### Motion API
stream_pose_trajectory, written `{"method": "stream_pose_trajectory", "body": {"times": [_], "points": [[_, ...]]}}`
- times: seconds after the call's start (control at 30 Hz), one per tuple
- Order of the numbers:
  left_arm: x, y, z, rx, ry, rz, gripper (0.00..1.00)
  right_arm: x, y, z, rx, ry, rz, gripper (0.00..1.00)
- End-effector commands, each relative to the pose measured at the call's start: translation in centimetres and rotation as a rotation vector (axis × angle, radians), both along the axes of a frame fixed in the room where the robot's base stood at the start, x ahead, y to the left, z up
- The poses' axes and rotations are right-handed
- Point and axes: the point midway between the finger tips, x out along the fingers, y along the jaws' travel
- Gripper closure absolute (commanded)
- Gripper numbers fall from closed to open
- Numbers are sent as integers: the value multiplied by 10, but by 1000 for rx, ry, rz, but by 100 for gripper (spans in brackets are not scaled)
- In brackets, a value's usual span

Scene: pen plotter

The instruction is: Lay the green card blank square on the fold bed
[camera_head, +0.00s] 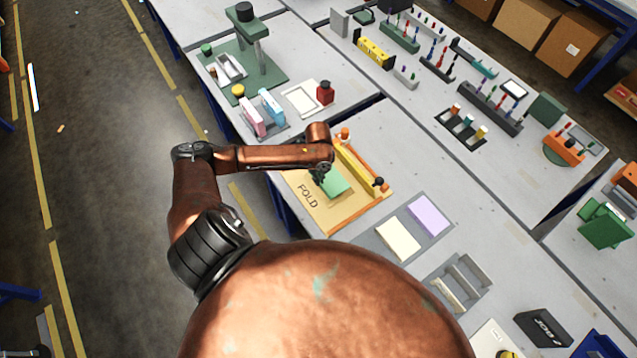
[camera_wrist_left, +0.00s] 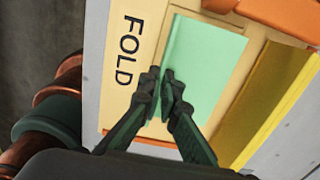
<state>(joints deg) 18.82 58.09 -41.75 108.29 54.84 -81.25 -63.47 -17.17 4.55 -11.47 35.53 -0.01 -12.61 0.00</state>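The green card blank (camera_head: 335,184) lies on the tan fold bed (camera_head: 318,214), beside the printed word FOLD. In the left wrist view the card (camera_wrist_left: 208,62) looks flat, its edges about parallel to the bed's (camera_wrist_left: 133,17) marked outline. My left gripper (camera_head: 319,172) is at the card's edge on the FOLD side. In the left wrist view its fingertips (camera_wrist_left: 162,78) are close together with a narrow gap, right at that edge. Whether they pinch the card or are just clear of it cannot be told. My right gripper is not in view.
A yellow bar (camera_head: 357,171) and orange rail run along the bed's far side. A grey tray with a cream card (camera_head: 398,239) and a lilac card (camera_head: 428,215) stands to the right. Pink and blue blocks (camera_head: 271,107) stand behind the bed. My copper arm covers the bottom middle.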

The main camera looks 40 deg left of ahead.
Motion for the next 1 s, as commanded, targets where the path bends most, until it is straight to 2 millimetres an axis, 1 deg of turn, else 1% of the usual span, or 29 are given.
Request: {"method": "stream_pose_trajectory", "body": {"times": [0.1,0.2,0.6,0.63,0.87,0.9,1.0], "points": [[-1,0,-18,-1,3,2,100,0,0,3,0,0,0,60],[0,0,-28,1,2,1,100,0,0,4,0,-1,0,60],[0,1,-34,1,1,1,100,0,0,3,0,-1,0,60],[0,1,-34,1,0,1,96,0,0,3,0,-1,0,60],[0,1,-34,1,0,1,80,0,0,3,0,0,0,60],[0,1,-34,1,0,1,78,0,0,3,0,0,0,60],[0,1,-34,1,1,1,78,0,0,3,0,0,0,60]]}}
